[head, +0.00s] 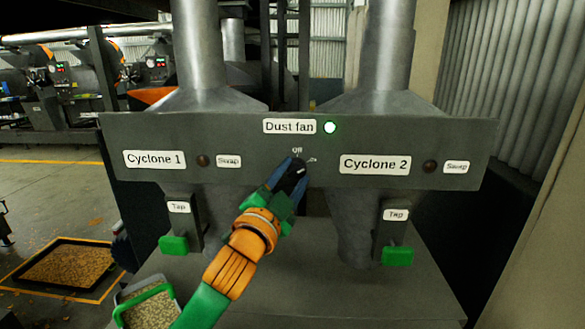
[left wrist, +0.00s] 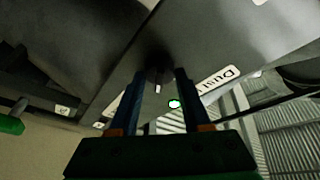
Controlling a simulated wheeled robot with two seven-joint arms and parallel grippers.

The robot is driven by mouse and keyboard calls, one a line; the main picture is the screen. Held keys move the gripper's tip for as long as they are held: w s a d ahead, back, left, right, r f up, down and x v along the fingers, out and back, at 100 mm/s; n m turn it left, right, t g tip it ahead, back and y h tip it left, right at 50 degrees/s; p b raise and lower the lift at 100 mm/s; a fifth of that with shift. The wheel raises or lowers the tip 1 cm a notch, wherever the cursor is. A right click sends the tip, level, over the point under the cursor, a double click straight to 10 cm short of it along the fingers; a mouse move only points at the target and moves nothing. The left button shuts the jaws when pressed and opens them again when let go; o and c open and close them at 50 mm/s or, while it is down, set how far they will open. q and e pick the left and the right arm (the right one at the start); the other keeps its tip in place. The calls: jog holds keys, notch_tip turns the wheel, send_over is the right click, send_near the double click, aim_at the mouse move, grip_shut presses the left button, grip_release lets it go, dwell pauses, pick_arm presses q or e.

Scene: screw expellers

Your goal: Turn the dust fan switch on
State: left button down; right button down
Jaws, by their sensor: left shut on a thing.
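The dust fan switch is a dark round knob (left wrist: 158,76) with a white pointer mark, on the grey panel (head: 240,131) under the "Dust fan" label (head: 289,127). The lamp (head: 330,127) beside the label glows green. My left gripper (head: 299,166) is at the panel, shut on the knob. In the left wrist view the knob sits between its two fingers. In the head view the gripper hides most of the knob. The "Off" mark (head: 297,150) shows above it and a second small mark (head: 312,160) to its right. My right gripper is not in view.
The panel also bears the Cyclone 1 label (head: 154,159) and Cyclone 2 label (head: 375,164). Green tap handles (head: 173,245) and (head: 397,257) stick out below. A green-rimmed container (head: 147,302) of grain and a dark tray (head: 63,243) stand lower left.

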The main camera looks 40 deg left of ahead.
pick_arm(q)
jog(key=shift+m, duration=0.3)
jog(key=shift+c, duration=1.8)
grip_release()
jog(key=shift+w+a, duration=0.1)
jog(key=shift+a, duration=0.05)
jog(key=shift+f, duration=0.1)
